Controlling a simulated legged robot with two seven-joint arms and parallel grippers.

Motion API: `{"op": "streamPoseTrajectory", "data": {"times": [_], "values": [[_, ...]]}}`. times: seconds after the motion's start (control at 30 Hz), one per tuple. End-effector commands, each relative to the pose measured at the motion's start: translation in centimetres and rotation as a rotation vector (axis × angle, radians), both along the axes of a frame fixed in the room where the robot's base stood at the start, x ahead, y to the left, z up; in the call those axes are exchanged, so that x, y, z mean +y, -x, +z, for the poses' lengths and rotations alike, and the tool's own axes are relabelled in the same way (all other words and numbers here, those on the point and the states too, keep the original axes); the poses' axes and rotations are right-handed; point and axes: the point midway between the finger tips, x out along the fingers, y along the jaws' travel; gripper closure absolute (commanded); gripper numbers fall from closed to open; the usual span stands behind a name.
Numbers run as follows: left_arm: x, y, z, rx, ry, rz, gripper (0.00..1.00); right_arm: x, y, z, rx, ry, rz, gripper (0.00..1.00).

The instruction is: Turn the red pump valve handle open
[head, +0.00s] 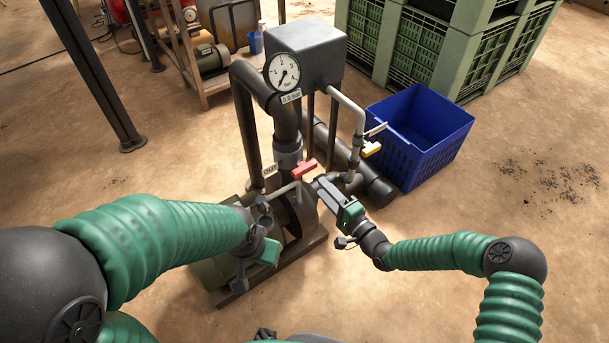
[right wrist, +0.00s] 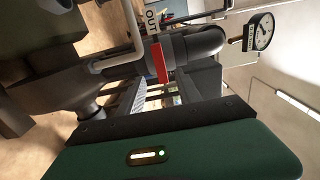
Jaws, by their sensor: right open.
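In the right wrist view the red handle (right wrist: 159,63) shows upright in the picture, just beyond the fingers. My right gripper (head: 321,182) is open, just right of the handle. Its fingers (right wrist: 160,92) show apart in the wrist view, with nothing seen held; whether they touch the handle is unclear. My left gripper (head: 262,235) hangs to the left, over the pump's base; its fingers are hard to make out.
A pressure gauge (head: 284,71) on the grey box reads about zero, with a 0.0 bar label. A blue crate (head: 440,140) stands right of the manifold, green crates (head: 410,45) behind. Floor at the right is mostly clear.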

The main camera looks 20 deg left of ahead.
Motion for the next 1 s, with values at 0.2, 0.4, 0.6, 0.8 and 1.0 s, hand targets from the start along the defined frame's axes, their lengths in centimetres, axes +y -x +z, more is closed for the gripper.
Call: {"op": "streamPoseTrajectory", "data": {"times": [0.2,0.4,0.6,0.8,1.0], "values": [[0.0,0.0,-3.4,0.001,0.000,0.000,0.64,4.6,-3.5,-0.7,-0.003,0.002,0.001,0.59],[0.0,0.0,-5.0,0.001,0.000,0.000,0.64,7.4,-5.8,-0.5,-0.003,0.003,0.001,0.59],[0.0,0.0,-5.2,0.001,0.000,0.000,0.64,8.2,-6.4,-0.1,0.002,0.004,0.000,0.59],[0.0,0.0,-5.1,0.001,0.000,0.000,0.64,8.2,-6.4,-0.1,0.002,0.004,0.000,0.63],[0.0,0.0,-5.1,0.001,0.000,0.000,0.64,8.2,-6.4,-0.1,0.001,0.004,0.000,0.89]]}}
